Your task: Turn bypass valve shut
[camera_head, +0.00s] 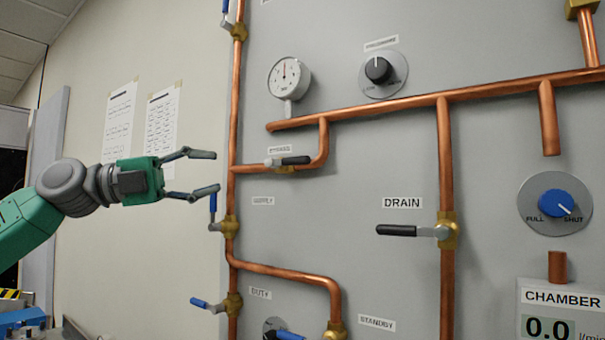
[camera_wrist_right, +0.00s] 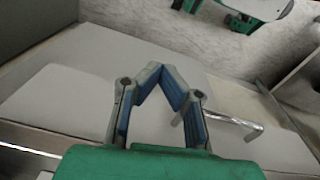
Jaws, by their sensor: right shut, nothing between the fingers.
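The bypass valve (camera_head: 293,161) has a black-gripped lever that lies nearly level, along the short copper pipe behind it. A small blurred label (camera_head: 280,149), which seems to read BYPASS, sits just above it. My left gripper (camera_head: 215,171) is open and empty, its fingers pointing right toward the panel. In the picture it is left of the bypass lever, apart from it, with the vertical copper pipe between them. The lower finger appears close to a blue upright lever; I cannot tell whether they touch. My right gripper (camera_wrist_right: 165,75) is shut and empty in the right wrist view.
The grey panel carries copper pipes (camera_head: 443,160), a gauge (camera_head: 285,75), a black knob (camera_head: 378,70), a blue knob (camera_head: 556,203) and the black DRAIN lever (camera_head: 397,230). Blue levers (camera_head: 212,208) stick out along the left vertical pipe. A metal rod-like handle (camera_wrist_right: 240,123) shows beside my right gripper.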

